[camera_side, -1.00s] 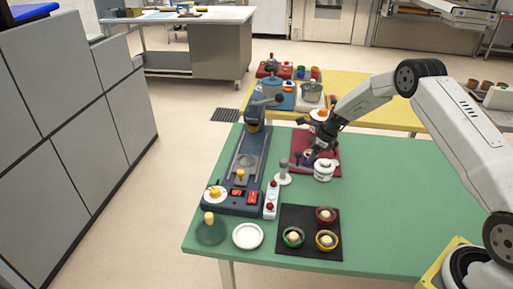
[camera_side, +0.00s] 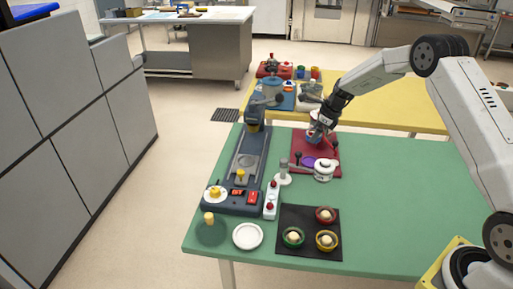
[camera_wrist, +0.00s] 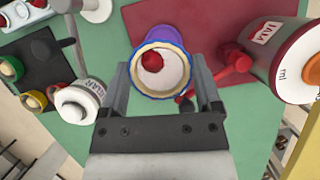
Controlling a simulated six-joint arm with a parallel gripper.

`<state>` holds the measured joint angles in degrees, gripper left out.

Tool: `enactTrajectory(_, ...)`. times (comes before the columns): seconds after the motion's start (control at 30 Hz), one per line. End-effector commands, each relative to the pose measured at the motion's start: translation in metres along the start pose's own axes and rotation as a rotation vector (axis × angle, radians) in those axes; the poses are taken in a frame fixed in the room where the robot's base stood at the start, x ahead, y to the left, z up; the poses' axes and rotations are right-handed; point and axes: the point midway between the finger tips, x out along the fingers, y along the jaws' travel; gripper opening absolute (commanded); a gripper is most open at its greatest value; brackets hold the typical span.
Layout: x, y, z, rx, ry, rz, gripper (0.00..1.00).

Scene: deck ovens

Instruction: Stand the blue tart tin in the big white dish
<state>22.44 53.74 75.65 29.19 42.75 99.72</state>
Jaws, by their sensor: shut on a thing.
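My gripper (camera_side: 319,130) is shut on the blue tart tin (camera_side: 313,138) and holds it above the dark red board. In the wrist view the tin (camera_wrist: 137,70) sits between the fingers, its blue rim facing the camera, with a red ball (camera_wrist: 152,62) inside a pale interior. The large white dish (camera_side: 248,236) lies flat and empty at the front left of the green table, well apart from my gripper. A smaller white dish (camera_side: 214,197) with a yellow piece in it stands on the dark blue machine.
A purple disc (camera_side: 307,162) and a white sugar pot (camera_side: 323,174) are on the red board. A jam pot (camera_wrist: 275,55) stands close to my gripper. A black mat (camera_side: 291,216) holds red, green and yellow tins. A white post (camera_side: 284,174) and a red-buttoned box (camera_side: 271,200) stand between.

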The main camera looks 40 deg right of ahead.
Motion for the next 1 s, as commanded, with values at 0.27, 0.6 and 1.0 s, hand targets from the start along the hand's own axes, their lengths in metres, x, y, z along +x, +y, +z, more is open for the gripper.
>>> enactTrajectory(0.27, 0.0, 0.0, 0.0, 0.0, -0.001, 0.0, 0.21)
enactTrajectory(0.6, -0.013, -0.001, 0.006, -0.002, -0.002, -0.001, 0.21)
enactTrajectory(1.0, -0.048, 0.0, 0.02, -0.001, -0.001, -0.002, 0.21)
